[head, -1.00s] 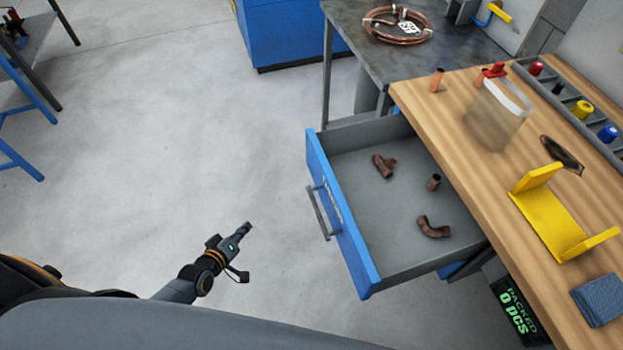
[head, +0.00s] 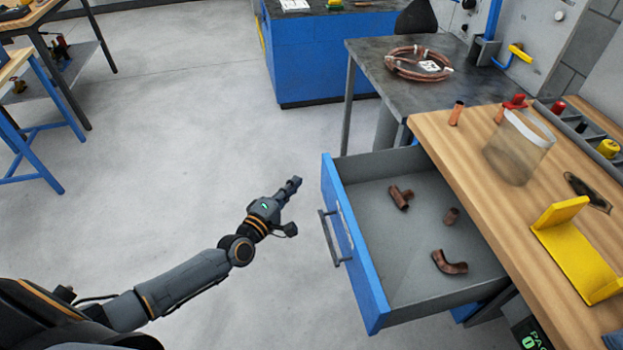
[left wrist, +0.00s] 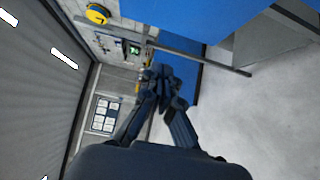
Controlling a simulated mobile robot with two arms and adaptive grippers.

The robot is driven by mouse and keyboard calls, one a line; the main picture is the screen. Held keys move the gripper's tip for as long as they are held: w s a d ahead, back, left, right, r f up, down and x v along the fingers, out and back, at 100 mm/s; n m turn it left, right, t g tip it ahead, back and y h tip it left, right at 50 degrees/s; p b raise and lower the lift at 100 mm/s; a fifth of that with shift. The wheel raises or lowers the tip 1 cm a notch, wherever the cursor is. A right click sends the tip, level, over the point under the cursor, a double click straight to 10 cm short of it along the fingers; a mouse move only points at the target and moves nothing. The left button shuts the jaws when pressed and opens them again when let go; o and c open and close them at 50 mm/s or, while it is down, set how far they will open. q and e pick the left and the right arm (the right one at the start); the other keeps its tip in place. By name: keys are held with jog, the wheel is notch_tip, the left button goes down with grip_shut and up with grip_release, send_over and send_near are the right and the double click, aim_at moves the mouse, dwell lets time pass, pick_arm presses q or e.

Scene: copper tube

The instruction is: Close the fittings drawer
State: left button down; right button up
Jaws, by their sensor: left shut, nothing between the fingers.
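The fittings drawer (head: 400,270) stands pulled out from under the wooden bench, with a blue front and a grey handle (head: 328,238). Inside lie a copper tee (head: 400,198), a short coupling (head: 451,216) and an elbow (head: 449,263). My left gripper (head: 293,184) is shut and empty, to the left of the drawer front and apart from it. In the left wrist view its fingers (left wrist: 160,78) show together, with the blue drawer front (left wrist: 185,18) above them. My right gripper is not in view.
The wooden bench top (head: 470,150) carries a clear bag (head: 518,150), a yellow bracket (head: 575,250) and a parts tray. A grey table (head: 375,70) with a copper coil (head: 418,65) stands behind. The floor left of the drawer is clear.

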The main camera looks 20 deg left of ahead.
pick_arm(q)
jog(key=shift+w+d+p, duration=0.5)
jog(key=shift+w+d, duration=1.3)
jog(key=shift+w, duration=0.1)
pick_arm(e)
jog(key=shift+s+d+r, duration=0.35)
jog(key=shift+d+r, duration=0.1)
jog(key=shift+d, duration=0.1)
pick_arm(q)
jog(key=shift+w+d, duration=0.1)
jog(key=shift+d, duration=0.05)
